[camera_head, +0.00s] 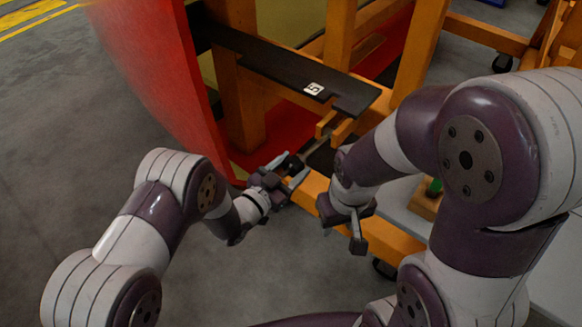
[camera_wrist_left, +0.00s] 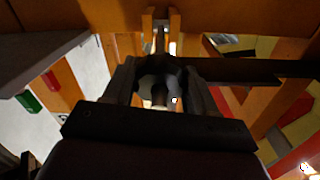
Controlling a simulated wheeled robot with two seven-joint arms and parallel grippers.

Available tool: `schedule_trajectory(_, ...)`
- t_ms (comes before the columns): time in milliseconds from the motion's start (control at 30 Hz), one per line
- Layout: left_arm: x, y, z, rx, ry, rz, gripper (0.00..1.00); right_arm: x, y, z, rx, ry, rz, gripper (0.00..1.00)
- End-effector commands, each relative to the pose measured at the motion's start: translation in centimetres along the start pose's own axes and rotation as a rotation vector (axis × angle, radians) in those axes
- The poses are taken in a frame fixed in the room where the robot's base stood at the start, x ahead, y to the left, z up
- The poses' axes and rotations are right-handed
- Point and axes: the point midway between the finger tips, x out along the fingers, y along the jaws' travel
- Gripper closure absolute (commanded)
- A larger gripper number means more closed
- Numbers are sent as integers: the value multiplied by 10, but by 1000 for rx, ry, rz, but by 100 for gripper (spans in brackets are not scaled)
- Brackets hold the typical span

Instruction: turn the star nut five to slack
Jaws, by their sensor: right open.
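The plate marked 5 (camera_head: 314,89) lies on a dark bar above an orange frame. The star nut is a dark knob (camera_head: 291,165) on a rod below this plate. It also shows in the left wrist view (camera_wrist_left: 160,72), filling the gap between my left fingers. My left gripper (camera_head: 288,172) has one finger on each side of the nut and looks shut on it; the fingers hide part of its lobes. My right gripper (camera_head: 345,224) is open and empty, to the right of the nut and nearer to me.
A large red curved panel (camera_head: 150,70) stands to the left of the nut. An orange beam (camera_head: 385,232) runs below my right gripper. A green item (camera_head: 434,187) is beside my right arm. Grey floor (camera_head: 60,130) at left is clear.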

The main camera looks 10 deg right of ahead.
Motion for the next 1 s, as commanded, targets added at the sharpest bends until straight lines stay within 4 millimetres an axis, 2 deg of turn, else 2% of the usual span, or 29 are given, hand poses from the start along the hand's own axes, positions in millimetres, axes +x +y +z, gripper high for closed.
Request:
schedule_trajectory(267,0,0,1,-33,-2,-2,74,1,0,0,0,0,0,57)
schedule_trajectory(467,0,1,1,-137,-2,-12,75,2,0,0,0,0,0,57)
schedule_trajectory(1000,-1,2,1,-631,-5,-56,75,4,0,0,0,0,0,57)
